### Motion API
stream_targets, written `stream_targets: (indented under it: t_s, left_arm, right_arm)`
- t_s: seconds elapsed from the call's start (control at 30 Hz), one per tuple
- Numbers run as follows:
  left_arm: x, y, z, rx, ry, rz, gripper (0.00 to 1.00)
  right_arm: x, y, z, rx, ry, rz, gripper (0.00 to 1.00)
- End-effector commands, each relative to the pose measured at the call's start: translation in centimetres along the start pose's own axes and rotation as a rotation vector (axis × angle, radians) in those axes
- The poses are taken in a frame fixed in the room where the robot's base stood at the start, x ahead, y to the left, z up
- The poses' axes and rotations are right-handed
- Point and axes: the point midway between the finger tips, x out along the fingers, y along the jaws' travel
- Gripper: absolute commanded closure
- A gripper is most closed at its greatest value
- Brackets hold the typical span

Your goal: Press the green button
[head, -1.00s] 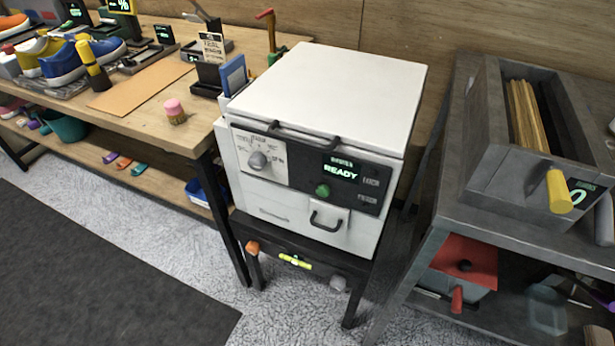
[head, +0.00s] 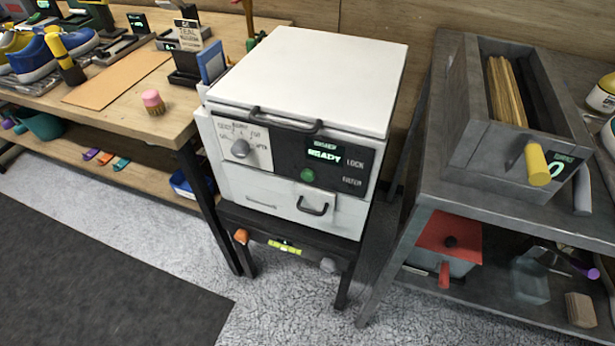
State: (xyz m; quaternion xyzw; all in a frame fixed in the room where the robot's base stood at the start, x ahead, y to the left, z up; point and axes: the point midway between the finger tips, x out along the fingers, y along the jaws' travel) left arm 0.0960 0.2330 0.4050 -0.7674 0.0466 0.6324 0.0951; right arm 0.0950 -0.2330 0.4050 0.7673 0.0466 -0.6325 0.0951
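The green button (head: 308,175) is a small round knob on the dark front panel of a white box-shaped machine (head: 315,75), near the middle of the head view. Just above the button, a display (head: 323,155) shows READY in green letters. A grey dial (head: 238,149) sits to the left of the button on a white plate. The machine's lid is down, and a black handle (head: 286,121) runs along its front edge. A small drawer with a dark handle (head: 313,207) is below the button. Neither gripper shows in the view.
The machine stands on a dark stand (head: 290,238). A wooden bench (head: 130,118) with shoes and a pink-topped brush (head: 153,102) is at left. A grey metal table (head: 440,170) with a yellow-handled bin is at right. The floor in front is open, with a dark mat (head: 100,270).

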Motion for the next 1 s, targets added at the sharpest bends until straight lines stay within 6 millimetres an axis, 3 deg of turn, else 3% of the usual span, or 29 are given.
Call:
stream_targets:
  t_s: [0.07,0.37,1.0]
  left_arm:
    - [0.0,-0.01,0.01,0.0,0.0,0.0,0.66]
    - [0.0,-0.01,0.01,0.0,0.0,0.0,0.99]
    - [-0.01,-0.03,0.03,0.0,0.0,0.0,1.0]
  right_arm:
    - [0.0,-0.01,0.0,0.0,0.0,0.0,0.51]
    - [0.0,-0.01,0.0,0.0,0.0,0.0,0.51]
    - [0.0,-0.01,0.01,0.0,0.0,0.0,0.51]
